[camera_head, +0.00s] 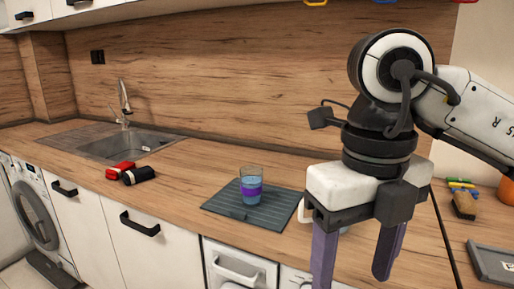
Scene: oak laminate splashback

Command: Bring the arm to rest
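My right gripper (352,278) hangs down in front of the worktop at the right of the head view. Its two purple fingers are spread apart, and I see nothing held between them. Its arm (478,112) comes in from the right edge. My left gripper is not in view. A clear glass with blue and purple bands (251,187) stands upright on a dark ribbed mat (222,205), left of the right gripper and apart from it.
A sink (128,144) with a tap (124,100) is at the back left. Red (119,170) and black (139,175) items lie before it. A sponge-like block (464,205), an orange pot (507,190) and a grey tray (492,264) are at the right.

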